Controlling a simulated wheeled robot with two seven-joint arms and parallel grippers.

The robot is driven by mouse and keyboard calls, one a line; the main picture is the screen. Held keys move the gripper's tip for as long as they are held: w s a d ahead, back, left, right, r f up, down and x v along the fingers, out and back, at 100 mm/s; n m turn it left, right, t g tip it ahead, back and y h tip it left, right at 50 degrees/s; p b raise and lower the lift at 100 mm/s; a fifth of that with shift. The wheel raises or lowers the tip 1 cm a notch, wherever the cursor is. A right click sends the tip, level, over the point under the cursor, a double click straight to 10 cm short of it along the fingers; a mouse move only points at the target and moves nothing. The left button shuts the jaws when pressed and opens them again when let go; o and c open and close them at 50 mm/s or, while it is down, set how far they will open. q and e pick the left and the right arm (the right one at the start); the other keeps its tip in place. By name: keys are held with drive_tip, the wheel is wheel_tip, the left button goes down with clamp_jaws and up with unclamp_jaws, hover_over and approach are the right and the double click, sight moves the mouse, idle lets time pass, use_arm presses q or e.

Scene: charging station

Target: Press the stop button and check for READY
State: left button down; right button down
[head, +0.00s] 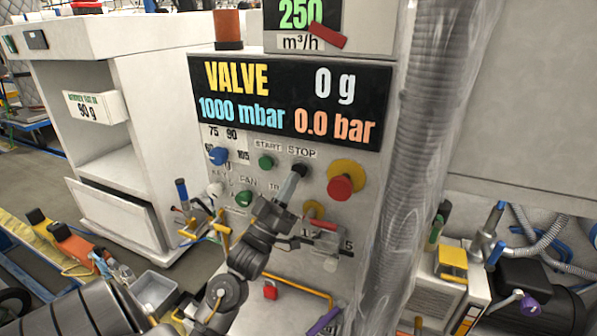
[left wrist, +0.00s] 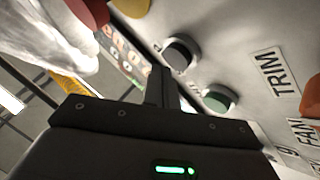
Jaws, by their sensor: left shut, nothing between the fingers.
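The dark stop button (head: 302,168) sits below the STOP label (head: 302,151) on the panel, to the right of the green start button (head: 266,162). My left gripper (head: 293,182) is shut and empty, its fingertips overlapping the lower left of the stop button. In the left wrist view the shut fingers (left wrist: 161,84) point at the panel near the dark stop button (left wrist: 180,53); I cannot tell whether they touch it. The display (head: 290,100) reads VALVE, 0 g, 1000 mbar and 0.0 bar; READY is not shown. My right gripper is not in view.
A red mushroom button (head: 340,187) on a yellow base stands right of the stop button. A blue knob (head: 218,155) and a green knob (head: 244,198) are to the left. A plastic-wrapped ribbed hose (head: 427,120) runs down the panel's right side.

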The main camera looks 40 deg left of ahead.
use_arm(q)
drive_tip(key=shift+w+a, duration=0.1)
drive_tip(key=shift+w, duration=0.25)
drive_tip(key=shift+w+a, duration=0.15)
drive_tip(key=shift+w, duration=0.25)
idle(0.8)
drive_tip(key=shift+s, duration=0.1)
drive_tip(key=shift+s+d+p, duration=0.3)
drive_tip(key=shift+s, duration=0.45)
drive_tip(key=shift+s+d+p, duration=0.2)
drive_tip(key=shift+s+d, duration=0.05)
drive_tip(key=shift+s, duration=0.55)
drive_tip(key=shift+s+d+p, duration=0.15)
drive_tip(key=shift+s+d, duration=0.1)
drive_tip(key=shift+s, duration=0.5)
drive_tip(key=shift+s+d+p, duration=0.2)
drive_tip(key=shift+s+d, duration=0.05)
drive_tip(key=shift+s, duration=0.55)
